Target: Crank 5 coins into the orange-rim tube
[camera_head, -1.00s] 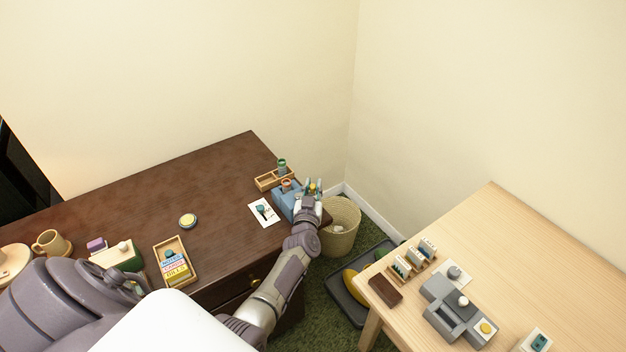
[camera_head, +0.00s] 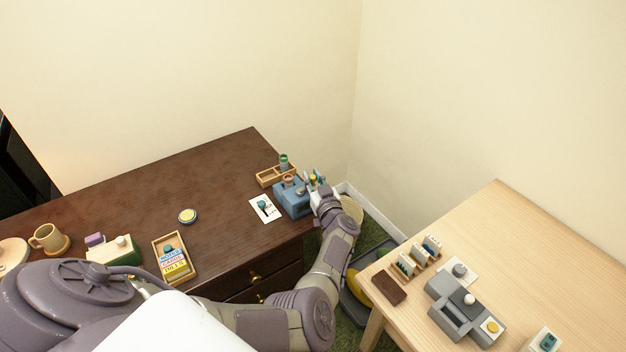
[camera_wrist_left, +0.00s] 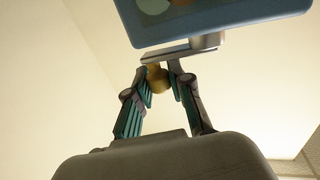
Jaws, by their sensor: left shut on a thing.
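The blue coin box (camera_head: 291,202) stands at the right end of the dark desk. The orange-rim tube (camera_head: 288,180) sits upright on its top; I cannot see how many coins it holds. My left gripper (camera_head: 314,182) is at the box's right side. In the left wrist view, my left gripper (camera_wrist_left: 158,78) is shut on a brass-coloured crank knob (camera_wrist_left: 157,80). A metal crank arm (camera_wrist_left: 165,54) runs above the knob, beside the blue box (camera_wrist_left: 220,28). My right gripper is not in view.
A wooden tray (camera_head: 263,181) with a green-rim tube (camera_head: 284,160) stands behind the box. A card (camera_head: 262,209) lies left of it. A wicker basket (camera_head: 352,209) is on the floor right of the desk. A light table (camera_head: 500,225) with grey devices stands at right.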

